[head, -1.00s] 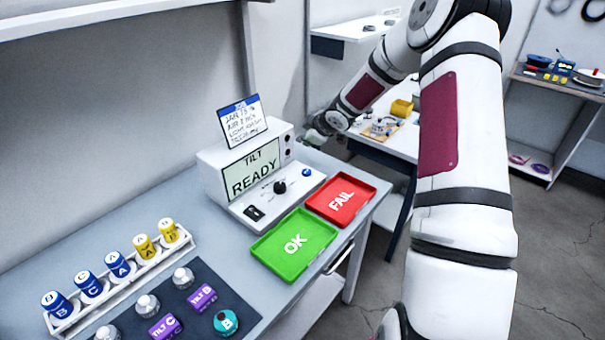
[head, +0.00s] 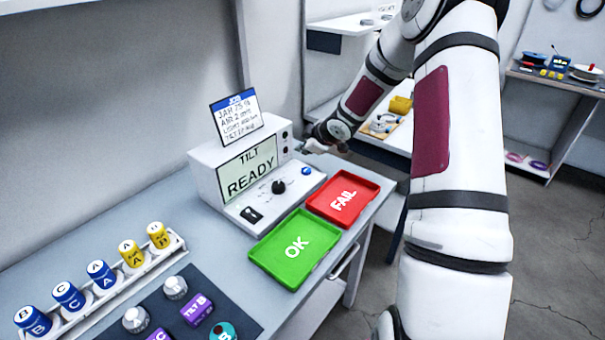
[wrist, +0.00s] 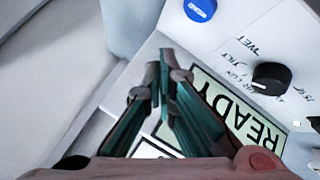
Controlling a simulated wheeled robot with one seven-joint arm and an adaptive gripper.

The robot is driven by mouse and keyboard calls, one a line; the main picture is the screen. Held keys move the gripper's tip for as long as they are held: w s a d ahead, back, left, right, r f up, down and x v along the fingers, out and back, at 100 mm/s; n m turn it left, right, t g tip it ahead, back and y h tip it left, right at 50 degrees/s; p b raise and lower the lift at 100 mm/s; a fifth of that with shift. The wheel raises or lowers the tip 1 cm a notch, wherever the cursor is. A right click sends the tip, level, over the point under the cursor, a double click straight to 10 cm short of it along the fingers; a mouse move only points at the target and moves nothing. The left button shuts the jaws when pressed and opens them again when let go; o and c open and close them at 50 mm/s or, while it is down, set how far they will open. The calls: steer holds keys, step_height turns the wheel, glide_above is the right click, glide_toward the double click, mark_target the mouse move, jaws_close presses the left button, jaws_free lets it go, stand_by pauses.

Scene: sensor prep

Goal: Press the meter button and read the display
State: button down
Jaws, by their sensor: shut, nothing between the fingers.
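The white meter (head: 205,178) stands on the grey bench, and its display (head: 250,170) reads "TILT READY". A round blue button (head: 306,170) sits at the right end of its sloped panel; in the wrist view the blue button (wrist: 200,9) is at the top edge, with white lettering. A black knob (head: 278,187) is left of the button, and it also shows in the wrist view (wrist: 271,78). My gripper (wrist: 160,66) is shut and empty, its fingertips apart from the button. In the head view my gripper (head: 309,148) is small, just beyond the meter's right end.
A green OK tray (head: 265,254) and a red FAIL tray (head: 369,190) lie in front of the meter. A written card (head: 236,116) stands on top of it. A rack of labelled bottles (head: 100,300) and a dark mat with sensors (head: 172,308) are at left.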

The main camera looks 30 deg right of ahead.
mark_target(304, 171)
steer(key=shift+f+b, duration=1.65)
steer(key=shift+f, duration=0.6)
steer(key=shift+f, duration=0.4)
steer(key=shift+f+b, duration=0.45)
steer(key=shift+f, duration=0.05)
stand_by(0.4)
steer(key=shift+s+r, duration=0.1)
steer(key=shift+r, duration=0.1)
steer(key=shift+r+p, duration=0.75)
steer(key=shift+p, duration=0.2)
step_height(304, 171, up, 5)
steer(key=p, duration=0.4)
steer(key=shift+f+p, duration=0.1)
steer(key=shift+p, duration=0.3)
